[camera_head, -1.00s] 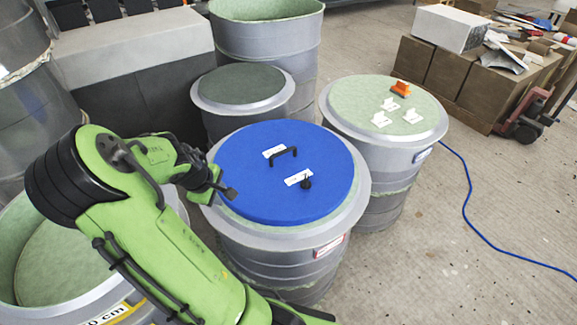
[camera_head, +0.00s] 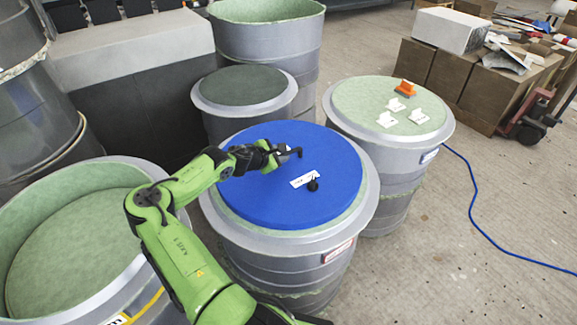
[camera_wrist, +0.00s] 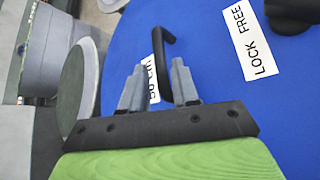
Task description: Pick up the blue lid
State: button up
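The round blue lid (camera_head: 270,205) lies flat on top of a grey drum-shaped mould. It has a black bar handle (camera_head: 297,152), a black knob (camera_head: 313,184) and white labels. My gripper (camera_head: 284,154) is over the far left part of the lid, right at the handle, and hides much of it. In the wrist view the two fingers of my gripper (camera_wrist: 157,80) are apart. The handle (camera_wrist: 160,55) shows in the gap between them, and I see no finger pressed on it. The blue lid (camera_wrist: 205,75) fills much of that view.
A mould with a pale green top (camera_head: 360,105) stands at right, carrying an orange clamp (camera_head: 405,88) and several white pieces. A dark-topped mould (camera_head: 245,87) stands behind. An open mould (camera_head: 75,240) is at left. A blue cable (camera_head: 480,220) crosses the floor.

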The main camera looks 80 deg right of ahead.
aim_at(288, 153)
jog(key=b+x, duration=0.1)
jog(key=x, duration=0.4)
jog(key=shift+d+f+b, duration=0.25)
jog(key=shift+f+b, duration=0.05)
jog(key=shift+b, duration=0.05)
jog(key=shift+r, duration=0.1)
jog(key=shift+a, duration=0.1)
jog(key=shift+c, duration=0.3)
grip_shut()
dwell(0.4)
